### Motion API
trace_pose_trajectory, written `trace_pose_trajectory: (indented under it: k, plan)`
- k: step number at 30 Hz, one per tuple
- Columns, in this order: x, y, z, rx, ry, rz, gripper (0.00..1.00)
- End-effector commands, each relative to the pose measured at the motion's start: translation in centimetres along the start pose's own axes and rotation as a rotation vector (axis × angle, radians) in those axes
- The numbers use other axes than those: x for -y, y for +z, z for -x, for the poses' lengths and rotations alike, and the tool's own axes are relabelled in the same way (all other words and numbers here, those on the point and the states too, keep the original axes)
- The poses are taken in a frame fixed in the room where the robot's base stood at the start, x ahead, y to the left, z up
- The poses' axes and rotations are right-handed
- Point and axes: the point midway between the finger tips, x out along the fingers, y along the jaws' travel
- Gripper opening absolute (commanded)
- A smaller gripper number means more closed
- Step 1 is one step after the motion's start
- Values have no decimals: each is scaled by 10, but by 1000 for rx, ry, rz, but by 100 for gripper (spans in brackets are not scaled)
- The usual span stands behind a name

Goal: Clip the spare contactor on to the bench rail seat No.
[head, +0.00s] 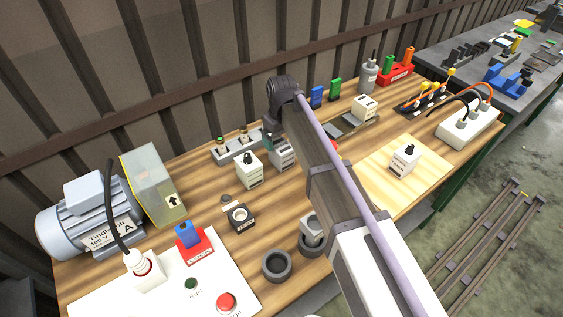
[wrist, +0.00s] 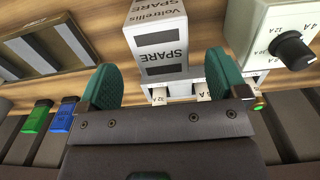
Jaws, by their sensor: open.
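The spare contactor, a pale box with dark faces marked SPARE (wrist: 162,48), stands upright on the bench in the wrist view. In the head view it is the grey-and-white box (head: 284,153) partly hidden by my arm. My gripper (wrist: 165,82) is open, its green fingertips on either side of the contactor's picture outline. I cannot tell whether the contactor lies between the fingers; neither finger visibly touches it. A grey rail plate with dark bars (wrist: 45,46) lies to the left in the wrist view. In the head view the plate (head: 341,127) lies right of my gripper, beside a white block (head: 365,107).
A knobbed box (wrist: 285,35) stands close beside the contactor; it also shows in the head view (head: 248,170). A fuse rack (head: 236,146) is close to my gripper. Blue (head: 317,97) and green (head: 335,89) pieces stand behind the plate. A white knobbed unit (head: 404,160) sits further right.

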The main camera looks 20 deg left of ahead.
Motion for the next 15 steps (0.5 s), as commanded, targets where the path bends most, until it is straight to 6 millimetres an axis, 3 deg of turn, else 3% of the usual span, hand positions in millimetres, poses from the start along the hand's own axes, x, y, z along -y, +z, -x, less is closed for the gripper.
trace_pose_trajectory:
  k: [1, 5, 12, 15]
  plan:
    - [0, 0, -10, 0, 0, 0, 92]
    - [0, 0, -8, 0, 0, -1, 92]
    - [1, 0, -54, -1, 0, -1, 92]
    - [1, 0, -62, -1, 0, -1, 92]
